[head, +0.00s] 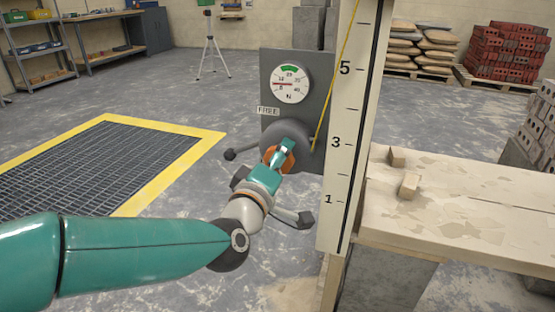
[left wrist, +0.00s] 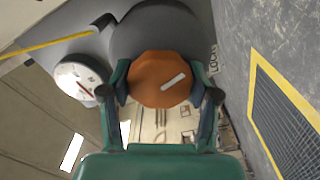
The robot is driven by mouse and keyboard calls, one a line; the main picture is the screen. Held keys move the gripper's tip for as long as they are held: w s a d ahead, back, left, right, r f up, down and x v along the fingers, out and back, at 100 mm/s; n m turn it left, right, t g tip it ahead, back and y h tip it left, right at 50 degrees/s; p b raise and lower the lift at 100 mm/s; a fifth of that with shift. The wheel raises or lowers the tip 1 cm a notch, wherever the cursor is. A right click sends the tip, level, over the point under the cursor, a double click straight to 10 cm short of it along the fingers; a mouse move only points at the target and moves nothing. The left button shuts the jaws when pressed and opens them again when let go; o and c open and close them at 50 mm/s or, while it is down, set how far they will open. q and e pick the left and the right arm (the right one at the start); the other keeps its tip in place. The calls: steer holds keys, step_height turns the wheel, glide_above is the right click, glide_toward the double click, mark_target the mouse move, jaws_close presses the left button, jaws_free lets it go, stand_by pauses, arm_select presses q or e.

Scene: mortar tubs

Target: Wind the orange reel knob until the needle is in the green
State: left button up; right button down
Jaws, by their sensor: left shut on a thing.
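The orange reel knob (head: 270,157) sits on the front of a grey round reel (head: 287,132) on a grey upright panel. My left gripper (head: 284,152) is shut on the knob. In the left wrist view, the knob (left wrist: 150,93) shows a white mark, with one finger on each side. The white round gauge (head: 290,92) is above the reel, with a green band at its top. Its red needle points left, outside the green. The gauge also shows in the left wrist view (left wrist: 80,74). My right gripper is not in view.
A ball-ended lever (head: 231,154) sticks out left of the reel, below a FREE label (head: 268,111). A yellow line (head: 336,75) runs up from the reel beside a numbered board (head: 351,110). A bench (head: 460,205) with two small blocks stands at right.

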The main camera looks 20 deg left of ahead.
arm_select(q)
steer(key=m, duration=0.4)
steer(key=shift+d+f+p, duration=0.1)
steer(key=shift+f+p, duration=0.2)
steer(key=shift+m+p, duration=0.4)
steer(key=shift+m, duration=1.6)
steer(key=o, duration=1.1)
steer(key=shift+c, duration=0.2)
steer(key=shift+o, duration=0.6)
steer(key=shift+r, duration=0.15)
steer(key=s, duration=0.7)
steer(key=shift+s+a, duration=0.2)
steer(key=shift+s, duration=0.05)
